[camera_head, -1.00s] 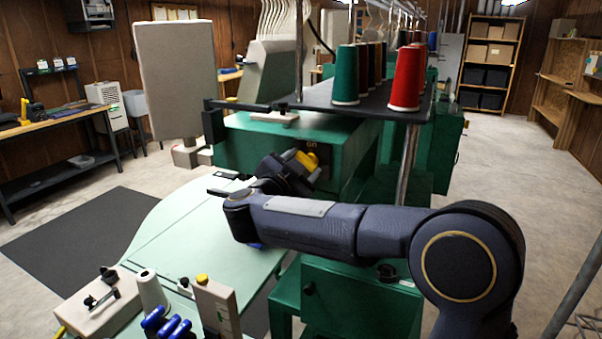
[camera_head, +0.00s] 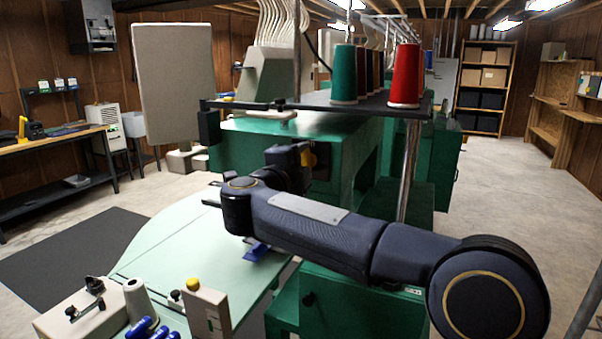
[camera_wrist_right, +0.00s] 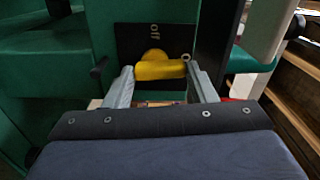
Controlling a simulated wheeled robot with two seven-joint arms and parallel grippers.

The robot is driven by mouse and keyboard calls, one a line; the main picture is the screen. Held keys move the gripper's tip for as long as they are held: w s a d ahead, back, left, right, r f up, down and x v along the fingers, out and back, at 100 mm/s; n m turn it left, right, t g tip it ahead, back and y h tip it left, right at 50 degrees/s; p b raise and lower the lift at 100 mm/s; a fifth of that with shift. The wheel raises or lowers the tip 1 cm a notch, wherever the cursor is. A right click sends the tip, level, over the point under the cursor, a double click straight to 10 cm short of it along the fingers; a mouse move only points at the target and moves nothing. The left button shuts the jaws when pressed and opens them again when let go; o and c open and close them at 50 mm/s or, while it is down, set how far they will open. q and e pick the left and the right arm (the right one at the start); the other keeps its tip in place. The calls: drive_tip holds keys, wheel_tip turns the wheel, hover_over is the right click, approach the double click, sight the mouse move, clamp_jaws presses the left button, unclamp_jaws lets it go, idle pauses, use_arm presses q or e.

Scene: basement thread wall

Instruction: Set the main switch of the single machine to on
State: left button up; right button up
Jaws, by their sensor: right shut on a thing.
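The main switch is a yellow handle (camera_head: 309,157) on the green machine's front (camera_head: 340,145), mostly hidden behind my right gripper (camera_head: 290,160). In the right wrist view, the yellow handle (camera_wrist_right: 160,68) lies sideways across a black plate (camera_wrist_right: 138,40). A label like "off" shows above it, and a second label, hard to read, sits by its right end. My right gripper (camera_wrist_right: 160,78) is shut on the handle, one finger at each end of it. My left gripper is not in view.
A dark rack with green, brown and red thread cones (camera_head: 405,77) stands above the switch. A pale green table (camera_head: 165,245) lies below my right arm, with a beige box with a yellow button (camera_head: 207,310) at its front. Open floor lies to the right.

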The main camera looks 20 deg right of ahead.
drive_tip(key=shift+f+m+b, duration=0.1)
drive_tip(key=shift+m+b, duration=0.2)
drive_tip(key=shift+m, duration=0.2)
idle(0.3)
drive_tip(key=o, duration=1)
drive_tip(key=v, duration=0.8)
drive_tip(key=shift+d+b, duration=0.1)
drive_tip(key=shift+b, duration=0.3)
